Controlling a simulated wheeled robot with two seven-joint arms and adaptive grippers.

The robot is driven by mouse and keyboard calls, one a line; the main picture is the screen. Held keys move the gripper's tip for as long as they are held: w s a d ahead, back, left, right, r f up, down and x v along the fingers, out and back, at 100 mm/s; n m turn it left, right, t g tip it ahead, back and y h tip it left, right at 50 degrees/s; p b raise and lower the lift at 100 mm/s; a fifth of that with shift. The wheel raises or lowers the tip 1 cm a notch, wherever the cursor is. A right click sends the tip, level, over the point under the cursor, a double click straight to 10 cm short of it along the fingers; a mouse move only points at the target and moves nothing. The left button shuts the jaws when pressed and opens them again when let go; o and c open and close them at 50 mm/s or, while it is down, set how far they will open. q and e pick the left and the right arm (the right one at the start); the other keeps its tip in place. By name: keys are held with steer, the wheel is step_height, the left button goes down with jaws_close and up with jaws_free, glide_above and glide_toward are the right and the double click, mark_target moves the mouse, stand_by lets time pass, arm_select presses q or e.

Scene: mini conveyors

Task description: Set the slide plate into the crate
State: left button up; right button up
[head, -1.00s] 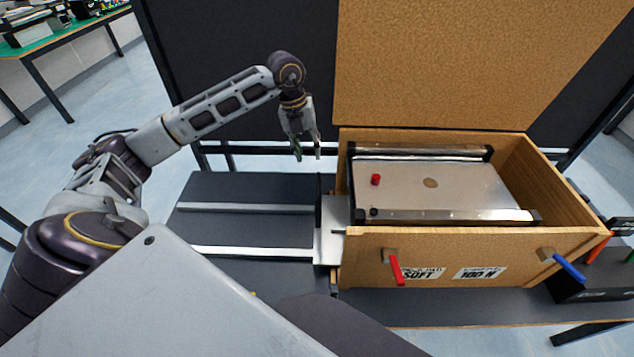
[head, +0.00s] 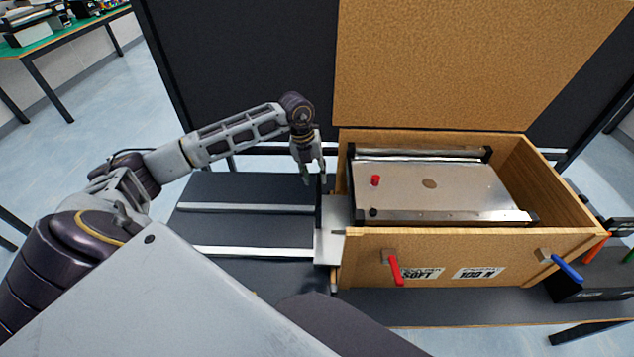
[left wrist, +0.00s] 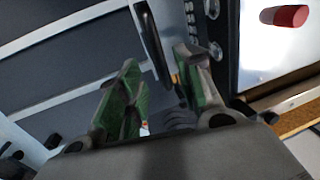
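A light metal plate (head: 329,243) with a dark upright edge (head: 318,207), which looks like the slide plate, sits at the right end of two rails against the crate's left side. The wooden crate (head: 365,252) stands open and holds a flat metal unit (head: 455,190) with a red knob (head: 375,180). My left gripper (head: 314,180) is open and points down just above the dark upright edge. In the left wrist view its green-padded fingers (left wrist: 160,95) are apart, with a thin dark bar (left wrist: 152,45) between or beyond them; contact is unclear. My right gripper is out of view.
The crate's lid (head: 470,65) stands raised behind it. Red (head: 397,270) and blue (head: 568,267) handles stick out in front. A dark box (head: 592,275) with coloured handles stands at right. The dark table is clear around the two rails (head: 250,208).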

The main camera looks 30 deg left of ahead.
mark_target(318, 186)
arm_select(q)
steer(key=shift+w+d+f, duration=0.1)
steer(key=shift+d+f, duration=0.1)
steer(key=shift+f, duration=0.9)
steer(key=shift+w+d+f, duration=0.1)
steer(key=shift+d+f, duration=0.1)
steer(key=shift+f, duration=0.9)
jaws_close()
